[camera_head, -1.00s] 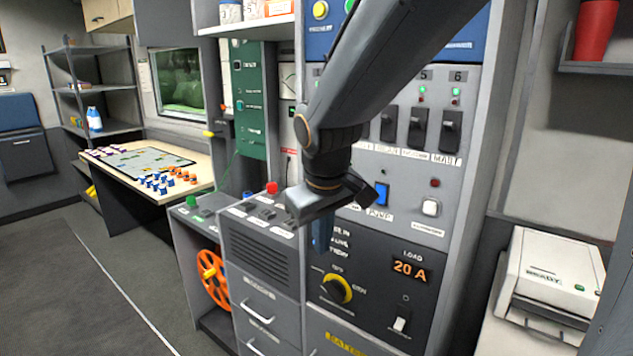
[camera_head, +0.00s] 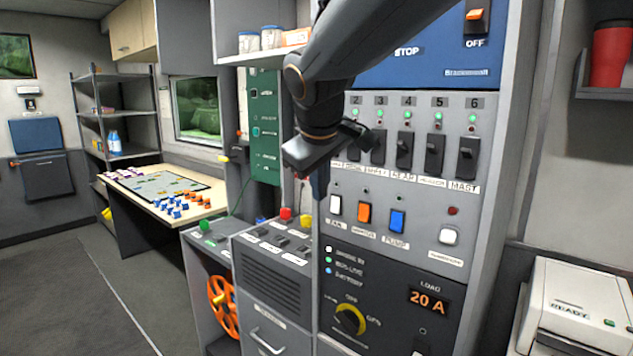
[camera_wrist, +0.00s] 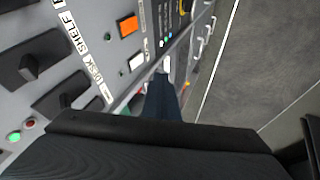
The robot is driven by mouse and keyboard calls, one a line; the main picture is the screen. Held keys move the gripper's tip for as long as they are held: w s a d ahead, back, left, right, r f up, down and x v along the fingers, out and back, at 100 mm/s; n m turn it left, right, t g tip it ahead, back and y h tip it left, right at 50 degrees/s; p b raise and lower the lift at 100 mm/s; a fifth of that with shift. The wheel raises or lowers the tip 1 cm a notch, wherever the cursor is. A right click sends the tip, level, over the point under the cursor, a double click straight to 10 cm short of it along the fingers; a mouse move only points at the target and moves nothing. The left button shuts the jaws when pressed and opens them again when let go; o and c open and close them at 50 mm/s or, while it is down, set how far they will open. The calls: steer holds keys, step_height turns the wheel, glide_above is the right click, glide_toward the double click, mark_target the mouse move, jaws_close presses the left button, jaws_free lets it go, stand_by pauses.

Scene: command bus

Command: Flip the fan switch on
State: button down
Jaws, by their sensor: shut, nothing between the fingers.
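The fan switch (camera_head: 335,205) is a white rocker with a FAN label below it, at the left end of a row on the grey panel in the head view. An orange rocker (camera_head: 364,212) and a blue PUMP rocker (camera_head: 397,222) are to its right. In the wrist view, a white rocker (camera_wrist: 136,62) sits beside the orange one, left of my fingers. My gripper (camera_head: 319,192) is shut and empty, pointing down just left of and slightly above the fan switch; its fingers also show in the wrist view (camera_wrist: 164,75). I cannot tell whether it touches the panel or which way the rocker is set.
A row of black breaker levers (camera_head: 404,150) sits above the rockers. Below is a black load panel with a yellow-ringed knob (camera_head: 350,319). A lower console with red (camera_head: 285,213) and yellow buttons juts out at left. Open floor (camera_head: 75,285) lies farther left.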

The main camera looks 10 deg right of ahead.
mark_target(332, 202)
steer(key=shift+w+d+f+p, duration=0.4)
steer(key=shift+w+d+f, duration=0.3)
steer(key=shift+w+f, duration=0.3)
steer(key=shift+w+d+f+p, duration=0.4)
steer(key=shift+w+d+f, duration=0.3)
steer(key=shift+w+f, duration=0.25)
steer(key=shift+w+d+f+p, duration=0.4)
steer(key=shift+w+d+f, duration=0.3)
steer(key=shift+w+f, duration=0.25)
steer(key=shift+w, duration=0.1)
steer(key=shift+w+d+f, duration=0.1)
steer(key=shift+d, duration=0.05)
